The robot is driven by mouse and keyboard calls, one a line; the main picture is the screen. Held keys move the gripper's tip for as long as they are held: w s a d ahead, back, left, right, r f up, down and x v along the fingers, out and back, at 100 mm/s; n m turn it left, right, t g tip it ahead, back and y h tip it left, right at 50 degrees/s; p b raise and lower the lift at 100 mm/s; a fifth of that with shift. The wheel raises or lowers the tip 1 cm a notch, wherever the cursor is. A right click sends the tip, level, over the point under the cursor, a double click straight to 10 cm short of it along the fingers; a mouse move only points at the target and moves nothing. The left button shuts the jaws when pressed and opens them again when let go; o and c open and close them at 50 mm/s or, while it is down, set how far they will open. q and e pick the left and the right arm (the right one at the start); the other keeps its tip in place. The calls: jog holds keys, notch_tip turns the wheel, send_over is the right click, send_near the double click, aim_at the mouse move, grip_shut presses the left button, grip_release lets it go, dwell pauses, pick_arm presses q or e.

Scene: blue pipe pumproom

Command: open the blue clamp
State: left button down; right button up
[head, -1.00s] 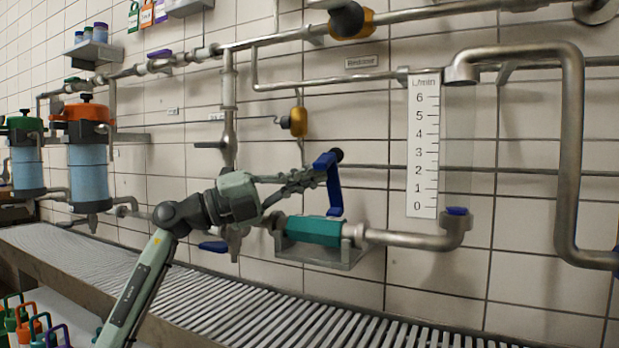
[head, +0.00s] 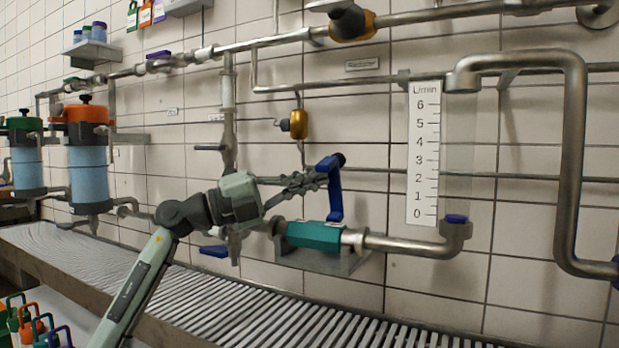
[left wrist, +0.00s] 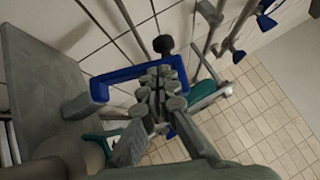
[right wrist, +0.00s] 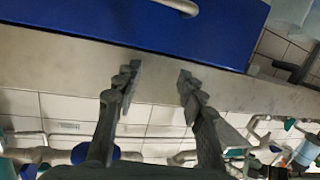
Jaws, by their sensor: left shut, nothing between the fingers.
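The blue clamp (head: 335,190) is a C-shaped bracket with a dark knob at its top. Its lower end reaches down to a teal pipe housing (head: 315,236) on the wall pipe. My left gripper (head: 322,178) is shut and empty, with its fingertips right by the clamp's upper part. In the left wrist view the clamp (left wrist: 113,77) passes just beyond the closed fingertips (left wrist: 160,78); I cannot tell whether they touch. My right gripper (right wrist: 157,78) is open with nothing between its fingers, away from the clamp.
A steel pipe (head: 410,244) runs right from the housing to an upright flow scale (head: 423,150). A blue lever (head: 214,251) sits below the left arm. A ribbed ledge (head: 270,304) runs along the wall. A large blue panel (right wrist: 130,30) lies beyond my right gripper.

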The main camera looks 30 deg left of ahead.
jog(key=s+d+f+m+g+h+p, duration=0.2)
jog(key=s+d+f+g+h+p, duration=0.4)
jog(key=s+d+f+g, duration=0.85)
pick_arm(q)
jog(key=shift+w+a+r+n+g+y+p, duration=0.1)
jog(key=shift+w+r+n+g+y+p, duration=0.25)
jog(key=shift+w+p, duration=0.5)
jog(key=shift+w+a+r+n+g+y+p, duration=0.1)
jog(key=shift+w+n+y+p, duration=0.45)
jog(key=shift+w, duration=0.55)
pick_arm(e)
notch_tip(320, 180, down, 10)
jog(key=w+t, duration=0.2)
jog(key=shift+d+y, duration=0.3)
jog(key=shift+d, duration=0.15)
jog(key=shift+r+t, duration=0.1)
jog(key=shift+t, duration=0.15)
pick_arm(q)
jog(key=shift+s, duration=0.15)
pick_arm(e)
jog(key=shift+r, duration=0.1)
